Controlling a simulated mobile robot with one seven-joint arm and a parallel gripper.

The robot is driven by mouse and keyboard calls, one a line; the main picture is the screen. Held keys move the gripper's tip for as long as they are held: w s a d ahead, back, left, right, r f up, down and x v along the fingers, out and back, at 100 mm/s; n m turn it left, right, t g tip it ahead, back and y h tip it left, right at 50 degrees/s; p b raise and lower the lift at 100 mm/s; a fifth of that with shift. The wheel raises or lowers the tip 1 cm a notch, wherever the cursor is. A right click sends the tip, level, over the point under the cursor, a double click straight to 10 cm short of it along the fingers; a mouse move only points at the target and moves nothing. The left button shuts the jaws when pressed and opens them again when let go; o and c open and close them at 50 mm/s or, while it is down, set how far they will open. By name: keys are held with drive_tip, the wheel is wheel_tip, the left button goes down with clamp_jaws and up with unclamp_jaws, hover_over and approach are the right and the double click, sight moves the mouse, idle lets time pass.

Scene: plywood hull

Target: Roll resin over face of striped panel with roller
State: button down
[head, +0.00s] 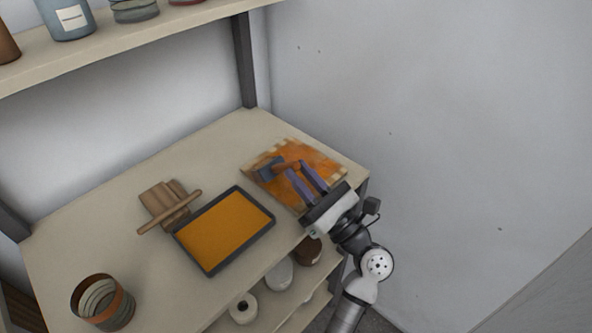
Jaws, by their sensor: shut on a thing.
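The striped panel (319,159) lies flat at the back right of the bench, with pale stripe ends at its edges and orange resin over much of its face. My gripper (290,177) is over the panel, its two purple fingers shut on the roller (268,168). The roller has a blue-grey head and a reddish-brown part near the fingertips. The roller is over the panel's left part; I cannot tell whether it touches. My fingers hide part of the panel. A dark-rimmed tray (209,269) holding orange resin lies to the left of my gripper.
A wooden block with a rod-like handle (165,205) lies left of the tray. A can with a copper-coloured band (103,301) stands at the front left. A shelf (150,38) with jars overhangs the back. A dark post (244,60) rises behind. Bare bench lies between tray and can.

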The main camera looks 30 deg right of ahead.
drive_tip(key=shift+s+d+p, duration=0.85)
drive_tip(key=shift+s+d, duration=0.85)
drive_tip(key=shift+s, duration=3)
drive_tip(key=shift+w+a+f+p, duration=0.15)
drive_tip(key=shift+w+a+p, duration=0.5)
drive_tip(key=shift+w, duration=1.6)
drive_tip(key=shift+w+a+f+p, duration=0.15)
drive_tip(key=shift+w+a, duration=0.85)
drive_tip(key=shift+w, duration=1.3)
drive_tip(key=shift+w+a+f+p, duration=0.1)
drive_tip(key=shift+w+a+p, duration=0.6)
drive_tip(key=shift+w, duration=1.55)
drive_tip(key=shift+s+f, duration=0.1)
drive_tip(key=shift+s, duration=0.65)
drive_tip(key=shift+s+d+r+p, duration=0.15)
drive_tip(key=shift+s+d, duration=0.1)
drive_tip(key=shift+s, duration=0.35)
drive_tip(key=shift+s+d+r+p, duration=0.15)
drive_tip(key=shift+s+d, duration=0.15)
drive_tip(key=shift+s, duration=0.35)
drive_tip(key=shift+s+d+p, duration=0.15)
drive_tip(key=shift+s+d, duration=0.1)
drive_tip(key=shift+s, duration=0.35)
drive_tip(key=s+d+p, duration=0.1)
drive_tip(key=s+d, duration=0.2)
drive_tip(key=s, duration=0.5)
drive_tip(key=shift+s+f+p, duration=0.2)
drive_tip(key=shift+s+p, duration=0.05)
drive_tip(key=shift+p, duration=0.1)
